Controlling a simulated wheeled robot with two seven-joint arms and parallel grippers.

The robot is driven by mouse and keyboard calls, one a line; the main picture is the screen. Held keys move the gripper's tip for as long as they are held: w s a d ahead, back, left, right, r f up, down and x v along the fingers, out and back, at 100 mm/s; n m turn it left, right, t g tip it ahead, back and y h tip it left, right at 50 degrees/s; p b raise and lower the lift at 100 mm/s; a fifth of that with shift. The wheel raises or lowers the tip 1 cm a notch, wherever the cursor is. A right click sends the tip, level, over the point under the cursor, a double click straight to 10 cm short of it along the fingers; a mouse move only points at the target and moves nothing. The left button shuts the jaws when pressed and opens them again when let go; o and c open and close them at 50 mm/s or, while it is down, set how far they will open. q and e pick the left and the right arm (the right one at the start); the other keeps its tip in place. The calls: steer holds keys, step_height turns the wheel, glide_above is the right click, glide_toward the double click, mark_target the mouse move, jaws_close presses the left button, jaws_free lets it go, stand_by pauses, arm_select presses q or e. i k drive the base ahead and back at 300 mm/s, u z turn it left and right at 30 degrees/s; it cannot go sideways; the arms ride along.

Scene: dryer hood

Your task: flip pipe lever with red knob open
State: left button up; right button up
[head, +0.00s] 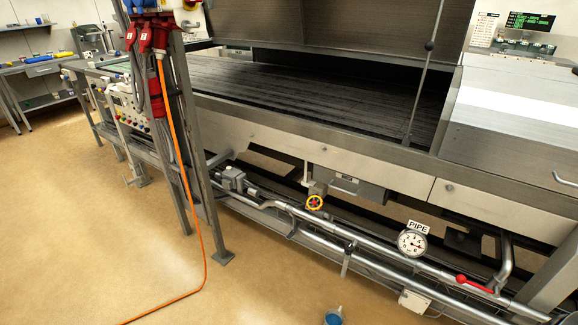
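A red lever (474,283) sits on the upper silver pipe at the lower right of the head view. It has a rounded red end at its left and lies roughly along the pipe, slanting down to the right. Neither of my grippers shows in the head view, and nothing touches the lever.
A large dryer machine (345,146) overhangs the pipes. A metal stand (203,180) with an orange cable (186,190) is at left. Open floor lies in front.

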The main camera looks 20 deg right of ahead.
mark_target(461, 279)
steer(key=z, duration=1.25)
steer(key=k, duration=0.85)
steer(key=u, duration=1.25)
